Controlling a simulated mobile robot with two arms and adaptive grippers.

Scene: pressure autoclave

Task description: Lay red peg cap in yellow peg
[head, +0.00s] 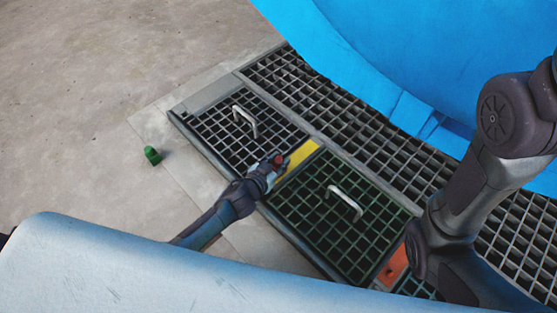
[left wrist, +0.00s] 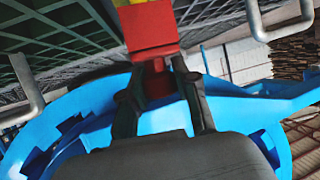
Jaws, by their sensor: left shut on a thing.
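My left gripper (head: 273,167) is shut on the red peg cap (head: 278,160), low over the grating beside the yellow strip (head: 303,154). The strip lies between two dark grate panels, and I take it for the yellow peg's place. In the left wrist view the gripper (left wrist: 157,72) has a finger on each side of the cap's narrow stem. The cap's broad red block (left wrist: 151,35) shows beyond the fingertips, with yellow (left wrist: 148,14) right behind it. I cannot tell whether cap and yellow part touch. My right gripper is not visible.
A green cap-like piece (head: 152,155) lies on the floor at left. Metal handles (head: 246,121) and (head: 345,203) stand up from the grates on either side of the strip. An orange strip (head: 394,266) is at lower right. A big blue body (head: 400,50) overhangs the back.

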